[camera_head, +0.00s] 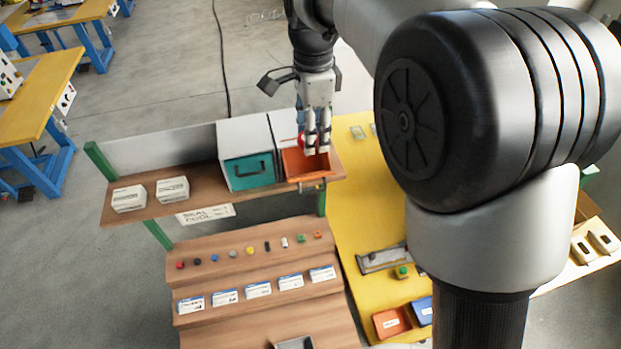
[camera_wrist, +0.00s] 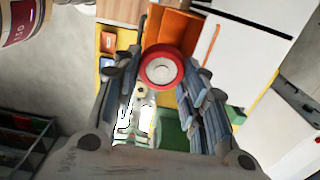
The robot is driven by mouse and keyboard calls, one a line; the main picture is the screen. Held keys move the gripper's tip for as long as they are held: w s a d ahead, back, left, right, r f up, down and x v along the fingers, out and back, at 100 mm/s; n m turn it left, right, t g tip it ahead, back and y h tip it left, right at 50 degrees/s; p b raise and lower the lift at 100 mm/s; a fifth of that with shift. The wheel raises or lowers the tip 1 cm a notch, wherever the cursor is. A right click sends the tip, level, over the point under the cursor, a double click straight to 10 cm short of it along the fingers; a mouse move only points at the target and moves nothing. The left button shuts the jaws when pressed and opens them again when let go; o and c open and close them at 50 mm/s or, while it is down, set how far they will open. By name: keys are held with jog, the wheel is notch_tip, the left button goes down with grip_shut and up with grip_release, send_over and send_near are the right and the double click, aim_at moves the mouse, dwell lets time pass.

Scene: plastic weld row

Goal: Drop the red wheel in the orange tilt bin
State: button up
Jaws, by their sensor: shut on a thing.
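The red wheel (camera_wrist: 161,68) has a pale hub and is held between my gripper's fingers in the wrist view. In the head view only a red bit of the wheel (camera_head: 301,141) shows beside the fingers. My gripper (camera_head: 316,150) is shut on it and points down over the orange tilt bin (camera_head: 305,169). The orange bin is tipped forward with its top open, at the right end of the wooden shelf. The bin (camera_wrist: 173,27) is also behind the wheel in the wrist view. The exact height of the wheel above the bin is hard to tell.
A closed teal bin (camera_head: 250,171) in a white housing stands left of the orange one. Two white boxes (camera_head: 172,189) sit farther left on the shelf (camera_head: 200,202). Small coloured parts and labels line the wooden steps (camera_head: 205,262) below. A yellow table (camera_head: 358,220) lies right.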

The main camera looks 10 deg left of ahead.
jog(key=shift+f+b, duration=0.5)
jog(key=shift+f, duration=0.45)
jog(key=o, duration=1.1)
jog(key=shift+r, duration=0.15)
notch_tip(320, 180, up, 12)
jog(key=shift+f, duration=0.1)
